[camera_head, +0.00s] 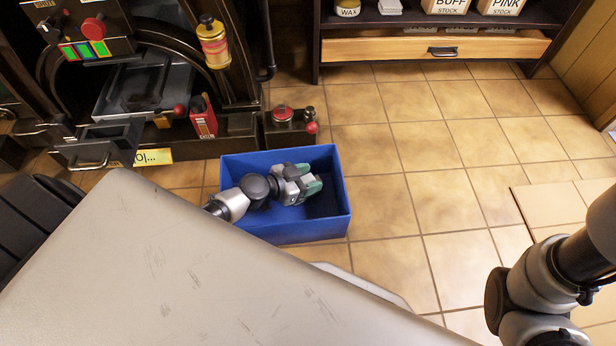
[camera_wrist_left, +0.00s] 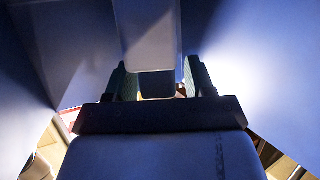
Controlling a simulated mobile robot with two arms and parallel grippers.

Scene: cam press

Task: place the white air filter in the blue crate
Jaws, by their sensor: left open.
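The blue crate (camera_head: 295,232) stands on the tiled floor near the middle of the head view. My left gripper (camera_head: 308,178) reaches into it from the left, its green-tipped fingers open over the crate's inside. In the left wrist view, a pale flat-sided block (camera_wrist_left: 146,38), which looks like the white air filter, lies between and beyond the two open fingers (camera_wrist_left: 158,82). I cannot tell whether the fingers touch it. Blue crate walls surround it there. In the head view I cannot make out the filter. My right gripper is out of view; only part of the right arm shows.
A grey scuffed surface (camera_head: 170,255) fills the lower left. A dark machine (camera_head: 150,85) with a red canister (camera_head: 203,117) stands behind the crate. A shelf unit with a wooden drawer (camera_head: 435,48) is at the back. The floor (camera_head: 410,150) right of the crate is clear.

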